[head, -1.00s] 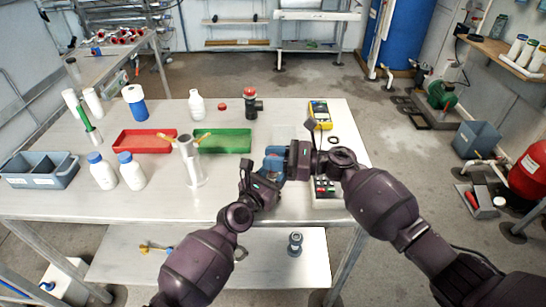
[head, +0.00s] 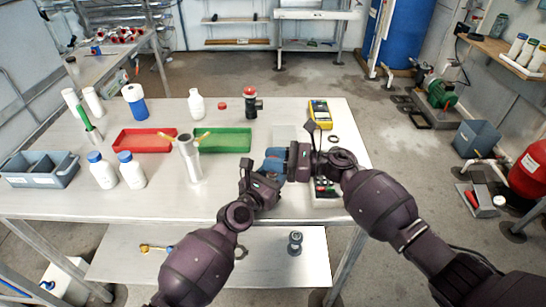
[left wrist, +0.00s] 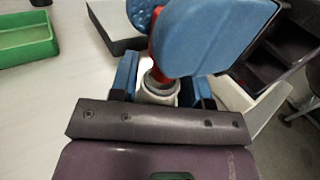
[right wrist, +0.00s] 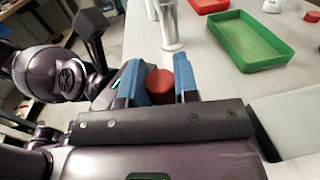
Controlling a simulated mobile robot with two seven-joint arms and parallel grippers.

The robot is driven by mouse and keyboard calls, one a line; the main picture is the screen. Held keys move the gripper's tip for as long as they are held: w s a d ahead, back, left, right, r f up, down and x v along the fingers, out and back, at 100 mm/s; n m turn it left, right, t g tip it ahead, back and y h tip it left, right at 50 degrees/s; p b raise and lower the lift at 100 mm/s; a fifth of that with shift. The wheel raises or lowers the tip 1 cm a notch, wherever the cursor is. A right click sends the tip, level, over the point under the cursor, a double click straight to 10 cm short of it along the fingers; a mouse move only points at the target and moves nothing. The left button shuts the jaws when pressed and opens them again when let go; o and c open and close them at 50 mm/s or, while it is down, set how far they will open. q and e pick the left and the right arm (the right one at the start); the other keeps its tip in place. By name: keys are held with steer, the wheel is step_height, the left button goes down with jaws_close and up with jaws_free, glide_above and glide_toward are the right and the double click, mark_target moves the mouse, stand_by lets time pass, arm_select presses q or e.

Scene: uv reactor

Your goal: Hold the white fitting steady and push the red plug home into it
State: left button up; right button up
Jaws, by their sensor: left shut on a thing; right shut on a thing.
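In the left wrist view, my left gripper (left wrist: 158,82) is shut on the white fitting (left wrist: 158,96), whose round rim shows between the blue fingers. The red plug (left wrist: 155,70) stands at the fitting's mouth, largely hidden behind a blue finger of my right gripper (left wrist: 208,38). In the right wrist view, my right gripper (right wrist: 160,72) is shut on the red plug (right wrist: 159,86), whose rounded red end shows between the fingers. How deep the plug sits in the fitting cannot be told. In the head view, both grippers meet above the table's right part, hiding both parts.
A green tray (head: 222,152) and a red tray (head: 117,150) lie left of the grippers. A metal cylinder (head: 192,170) stands nearby. A box with buttons (head: 330,200) lies close under my right gripper. A yellow meter (head: 320,108) lies behind.

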steer(key=shift+f, duration=0.85)
steer(key=shift+r, duration=0.15)
steer(key=shift+r, duration=0.7)
stand_by(0.3)
steer(key=shift+f, duration=0.8)
stand_by(1.0)
steer(key=o, duration=1)
steer(key=shift+f, duration=0.1)
steer(key=shift+o, duration=0.2)
steer(key=shift+s, duration=0.1)
steer(key=shift+f, duration=0.1)
